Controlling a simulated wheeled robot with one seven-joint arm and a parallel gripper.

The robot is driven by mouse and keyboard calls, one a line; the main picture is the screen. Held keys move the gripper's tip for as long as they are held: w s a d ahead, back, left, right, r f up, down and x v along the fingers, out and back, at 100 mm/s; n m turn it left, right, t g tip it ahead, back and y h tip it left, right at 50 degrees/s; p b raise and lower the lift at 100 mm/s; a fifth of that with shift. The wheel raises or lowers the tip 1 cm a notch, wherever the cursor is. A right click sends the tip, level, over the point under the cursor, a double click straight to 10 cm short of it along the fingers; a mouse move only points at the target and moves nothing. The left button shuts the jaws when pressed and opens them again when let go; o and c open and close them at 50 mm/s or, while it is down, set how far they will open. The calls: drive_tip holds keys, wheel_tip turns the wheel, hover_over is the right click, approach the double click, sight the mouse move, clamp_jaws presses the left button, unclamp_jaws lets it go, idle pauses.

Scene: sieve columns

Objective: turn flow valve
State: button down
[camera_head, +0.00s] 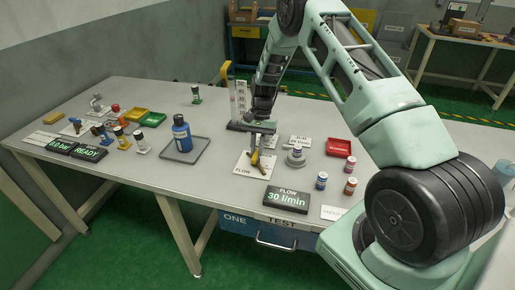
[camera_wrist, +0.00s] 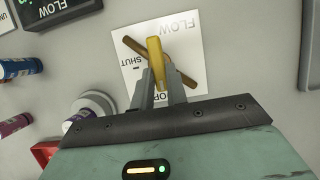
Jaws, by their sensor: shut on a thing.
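The flow valve has a yellow lever handle (camera_wrist: 156,58) above a white card (camera_wrist: 190,48) marked FLOW and SHUT; a third word is partly hidden by my fingers. A brown bar lies slantwise across the card under the handle. In the head view the valve handle (camera_head: 256,160) stands on its card near the table's middle. My gripper (camera_wrist: 160,82) is over the card with its two fingers shut on the yellow handle. In the head view my gripper (camera_head: 258,146) comes down on the valve from above. A black display (camera_head: 287,199) reads FLOW 30 l/min.
A blue bottle (camera_head: 181,134) stands on a grey tray (camera_head: 203,146) left of the valve. Small bottles (camera_head: 321,181) and a red tray (camera_head: 339,147) are to the right. Behind my gripper is a column stand (camera_head: 241,101). Bare table lies between grey tray and valve.

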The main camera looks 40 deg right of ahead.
idle(0.4)
drive_tip(key=c, duration=1.4)
unclamp_jaws()
drive_tip(key=shift+r, duration=0.1)
drive_tip(key=b+v, duration=0.2)
drive_tip(key=v, duration=1.5)
drive_tip(key=shift+r, duration=0.15)
drive_tip(key=shift+w, duration=0.1)
